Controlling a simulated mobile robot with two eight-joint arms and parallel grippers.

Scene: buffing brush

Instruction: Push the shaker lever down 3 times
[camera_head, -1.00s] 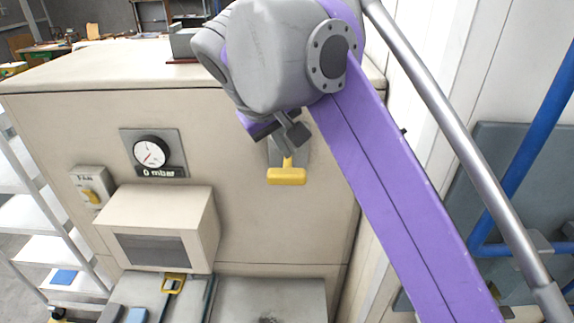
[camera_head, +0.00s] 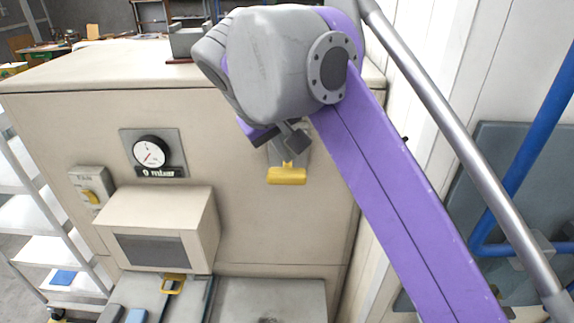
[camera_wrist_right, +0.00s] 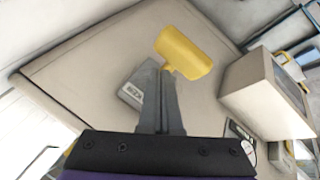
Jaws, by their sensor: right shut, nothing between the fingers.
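The shaker lever has a yellow T-shaped handle (camera_head: 286,176) on a grey plate on the front of the beige cabinet. My right gripper (camera_head: 297,144) is shut and empty. In the head view its fingertips are just above the yellow handle, over the grey plate. In the right wrist view the shut fingers (camera_wrist_right: 161,75) reach up to the yellow handle (camera_wrist_right: 183,53), close to its stem. I cannot tell whether they touch it. The fingers and the arm hide part of the plate. My left gripper is not in view.
The beige cabinet (camera_head: 60,110) carries a pressure gauge (camera_head: 151,152), a small box with a yellow switch (camera_head: 91,187) and a protruding hood (camera_head: 160,225). White shelves (camera_head: 25,215) stand at left. A blue pipe (camera_head: 535,150) runs at right.

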